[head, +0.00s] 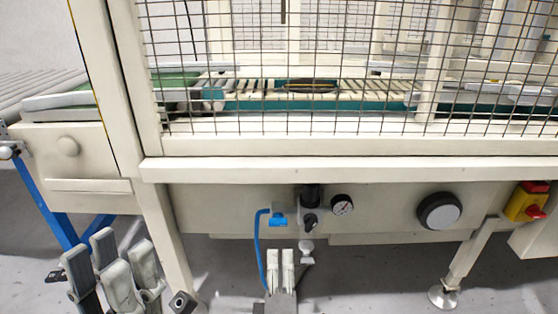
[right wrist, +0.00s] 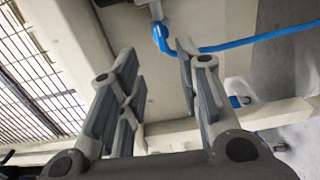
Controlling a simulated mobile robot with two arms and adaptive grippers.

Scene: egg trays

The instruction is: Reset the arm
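No egg or egg tray can be made out.
A cream machine frame (head: 330,170) with wire mesh stands in front, a conveyor (head: 250,104) behind it. Rollers (head: 35,88) extend left. Grey floor (head: 370,275) is open below.

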